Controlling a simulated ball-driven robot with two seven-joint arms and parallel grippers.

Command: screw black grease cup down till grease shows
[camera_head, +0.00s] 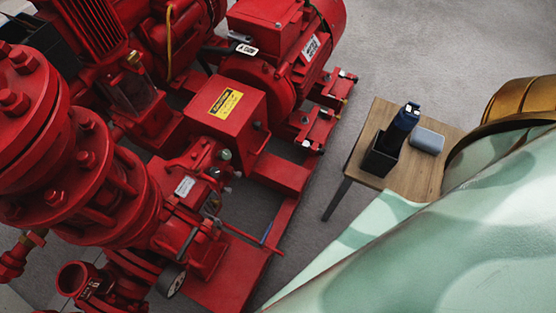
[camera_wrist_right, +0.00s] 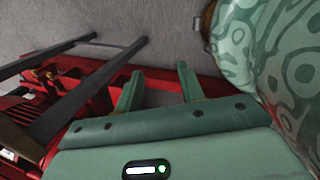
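The red pumpset (camera_head: 230,200) fills the left and middle of the head view. Small fittings (camera_head: 224,155) sit on its bearing housing between the big flange and the red guard box. I cannot tell for sure which small dark part is the black grease cup. My right gripper (camera_wrist_right: 160,70) shows in the right wrist view with its two green fingers apart and nothing between them. Grey floor and a red base rail lie beyond the fingers. In the head view, my green and gold arm covers the lower right; its gripper is hidden. My left gripper is in no view.
A small wooden side table (camera_head: 440,165) stands right of the pumpset, holding a black holder (camera_head: 381,156) with a dark blue tool (camera_head: 403,125) and a grey-blue case (camera_head: 427,140). A pressure gauge (camera_head: 171,280) is at the pumpset's lower front. Open floor (camera_head: 420,50) lies behind the table.

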